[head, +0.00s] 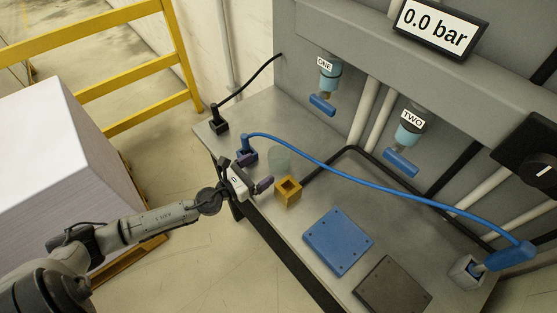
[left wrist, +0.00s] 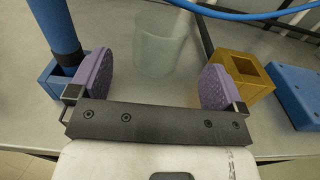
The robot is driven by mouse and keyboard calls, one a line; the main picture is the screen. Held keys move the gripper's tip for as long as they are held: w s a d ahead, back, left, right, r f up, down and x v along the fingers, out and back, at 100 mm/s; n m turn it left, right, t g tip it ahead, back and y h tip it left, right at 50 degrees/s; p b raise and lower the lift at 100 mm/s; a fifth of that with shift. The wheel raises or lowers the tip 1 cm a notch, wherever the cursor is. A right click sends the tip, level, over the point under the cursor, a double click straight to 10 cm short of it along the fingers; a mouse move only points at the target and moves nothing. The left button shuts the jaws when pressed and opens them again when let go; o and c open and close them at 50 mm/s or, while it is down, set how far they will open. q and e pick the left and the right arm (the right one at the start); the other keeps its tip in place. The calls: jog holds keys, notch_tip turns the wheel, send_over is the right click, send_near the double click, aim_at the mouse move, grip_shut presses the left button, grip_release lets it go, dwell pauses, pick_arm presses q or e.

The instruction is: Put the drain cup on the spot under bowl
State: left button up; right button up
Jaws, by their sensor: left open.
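The drain cup looks to be the translucent pale green cup (head: 279,157) standing upright on the grey bench. It also shows in the left wrist view (left wrist: 160,48), ahead of the finger gap. My left gripper (head: 256,173) is open and empty, its purple pads (left wrist: 97,74) apart, just short of the cup at the bench's left edge. Two teal bowls hang from the wall unit, one labelled ONE (head: 327,76) and one labelled TWO (head: 408,131), each with a blue handle below. I cannot make out a marked spot beneath either. My right gripper is not in view.
A yellow open block (head: 288,192) stands right of the gripper; a blue holder (left wrist: 47,79) with an upright blue hose end stands left. The blue hose (head: 370,178) arches over the bench. A blue plate (head: 338,241) and dark plate (head: 392,286) lie at the front.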

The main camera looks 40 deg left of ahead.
aim_at(287, 150)
pick_arm(q)
jog(key=shift+w+d, duration=0.15)
jog(key=shift+w, duration=0.65)
jog(key=shift+w+d, duration=0.15)
jog(key=shift+w, duration=0.6)
jog(key=shift+w+d+r+p, duration=0.1)
jog(key=shift+w+d+p, duration=0.15)
jog(key=shift+w, duration=1.1)
jog(key=shift+w+d+r+p, duration=0.1)
jog(key=shift+w+d, duration=0.15)
jog(key=shift+w, duration=1.05)
jog(key=c, duration=1.1)
